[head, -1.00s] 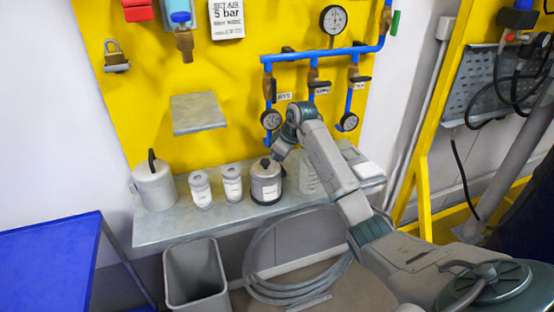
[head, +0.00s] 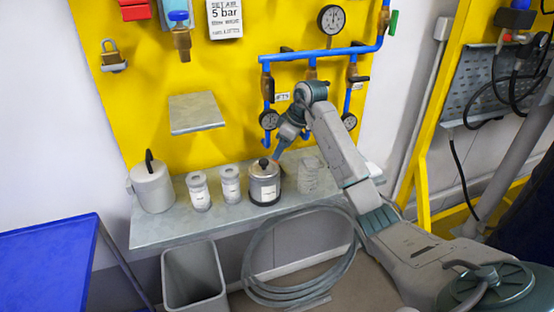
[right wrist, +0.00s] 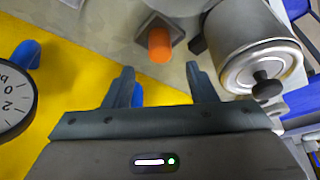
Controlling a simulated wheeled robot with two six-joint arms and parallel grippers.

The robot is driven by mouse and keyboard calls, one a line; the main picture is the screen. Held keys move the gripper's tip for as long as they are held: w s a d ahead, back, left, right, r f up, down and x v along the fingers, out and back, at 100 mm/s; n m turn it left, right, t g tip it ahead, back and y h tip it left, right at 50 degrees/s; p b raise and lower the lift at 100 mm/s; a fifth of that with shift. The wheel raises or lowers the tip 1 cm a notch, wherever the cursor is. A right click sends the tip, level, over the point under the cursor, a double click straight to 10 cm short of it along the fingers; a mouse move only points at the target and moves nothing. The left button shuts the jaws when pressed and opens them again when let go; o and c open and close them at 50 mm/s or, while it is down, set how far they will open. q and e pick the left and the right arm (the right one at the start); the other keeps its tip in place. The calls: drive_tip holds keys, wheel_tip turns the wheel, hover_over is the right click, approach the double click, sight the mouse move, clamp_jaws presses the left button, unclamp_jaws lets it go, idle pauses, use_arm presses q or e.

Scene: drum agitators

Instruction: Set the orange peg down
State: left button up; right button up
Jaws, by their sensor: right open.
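The orange peg (right wrist: 160,44) stands in a small dark square holder (right wrist: 160,28) on the grey shelf, seen in the right wrist view. My right gripper (right wrist: 158,74) is open, its two fingers apart and empty, just short of the peg with a gap between. In the head view my right gripper (head: 280,148) hangs over the back of the shelf, behind the grey lidded pot; the peg is mostly hidden there. My left gripper is not in view.
The lidded pot (head: 264,184) stands close beside the gripper; it also shows in the right wrist view (right wrist: 245,45). Two white jars (head: 230,184), a larger canister (head: 153,186) and a clear beaker (head: 311,177) share the shelf (head: 165,228). Gauges and blue pipes (head: 315,55) are behind.

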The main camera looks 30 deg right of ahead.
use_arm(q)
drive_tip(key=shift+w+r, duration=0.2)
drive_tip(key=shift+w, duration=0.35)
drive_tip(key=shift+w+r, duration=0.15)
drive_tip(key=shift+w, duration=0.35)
use_arm(e)
drive_tip(key=v, duration=0.5)
drive_tip(key=shift+r, duration=0.2)
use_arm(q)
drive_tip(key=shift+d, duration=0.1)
